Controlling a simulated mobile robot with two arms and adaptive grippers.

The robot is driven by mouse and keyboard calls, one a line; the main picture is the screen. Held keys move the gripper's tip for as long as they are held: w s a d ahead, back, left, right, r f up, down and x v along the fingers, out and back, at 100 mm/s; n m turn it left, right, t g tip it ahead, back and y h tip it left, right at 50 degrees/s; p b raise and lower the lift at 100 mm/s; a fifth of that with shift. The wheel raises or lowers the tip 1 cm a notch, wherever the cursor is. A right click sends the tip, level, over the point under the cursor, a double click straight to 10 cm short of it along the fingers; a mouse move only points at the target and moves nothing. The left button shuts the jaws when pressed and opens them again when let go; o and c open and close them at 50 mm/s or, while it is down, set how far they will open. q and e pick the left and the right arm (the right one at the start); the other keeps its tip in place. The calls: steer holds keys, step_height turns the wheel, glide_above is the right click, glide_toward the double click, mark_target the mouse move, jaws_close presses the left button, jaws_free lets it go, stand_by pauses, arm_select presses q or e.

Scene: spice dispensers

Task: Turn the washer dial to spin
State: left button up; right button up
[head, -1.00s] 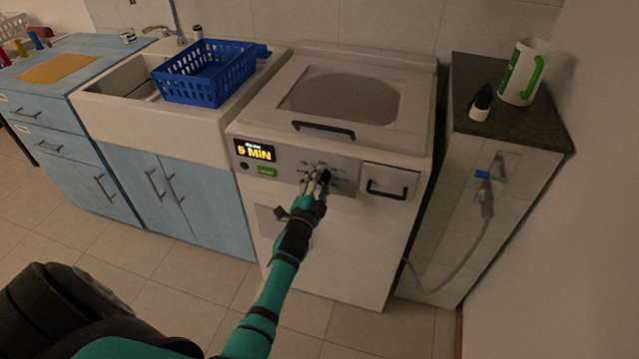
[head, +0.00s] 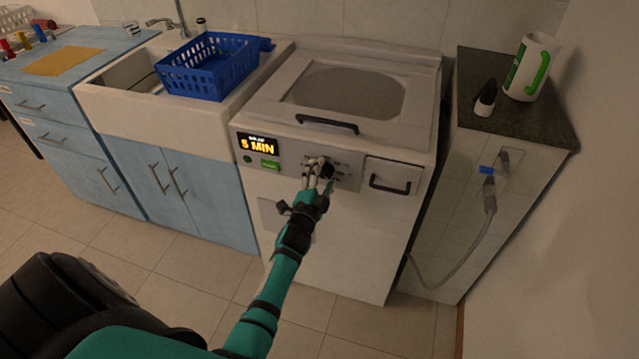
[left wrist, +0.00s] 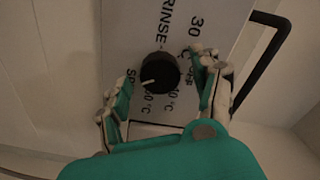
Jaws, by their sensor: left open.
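The white washer (head: 350,235) stands in the middle of the head view, with a control panel on its front. Its round black dial (left wrist: 160,73) shows clearly in the left wrist view; its white pointer mark faces lower left, toward a label beginning "SP" that is partly hidden by a finger. "RINSE" and "30" are printed above the dial. My left gripper (head: 319,172) is at the panel, open. In the left wrist view its fingers (left wrist: 164,76) stand on either side of the dial, with visible gaps. The head view shows the dial (head: 328,172) partly covered by the fingers. My right gripper is not seen.
A display (head: 258,145) reads "5 MIN" above a green button (head: 270,165). A drawer with a black handle (head: 390,185) is right of the dial. The lid handle (head: 327,124) lies above. A blue basket (head: 208,66) sits over the sink at left.

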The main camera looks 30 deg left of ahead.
arm_select(q)
steer(key=v, duration=1.2)
steer(key=shift+w, duration=0.1)
steer(key=s+d+f+n+g+h, duration=0.1)
steer(key=s+d+f+g, duration=0.25)
steer(key=f, duration=0.65)
steer(key=s+d+f+n+g+h, duration=0.1)
steer(key=s+d+f+g, duration=0.2)
steer(key=f, duration=0.6)
steer(key=s+d+f+n+g+h, duration=0.1)
steer(key=s+d+f+h, duration=0.3)
steer(key=f, duration=0.6)
steer(key=s+f+n+g, duration=0.1)
steer(key=s+f+g, duration=0.2)
steer(key=s, duration=0.7)
steer(key=s+a+f+n+g+y, duration=0.1)
steer(key=s+f+g, duration=0.2)
steer(key=s+f, duration=0.4)
steer(key=s+a+f+n+g+y, duration=0.1)
steer(key=s+f, duration=0.4)
steer(key=s, duration=1)
steer(key=shift+a+f+n+g+p, duration=0.2)
steer(key=shift+f+n+g+p, duration=0.25)
steer(key=shift+g, duration=0.6)
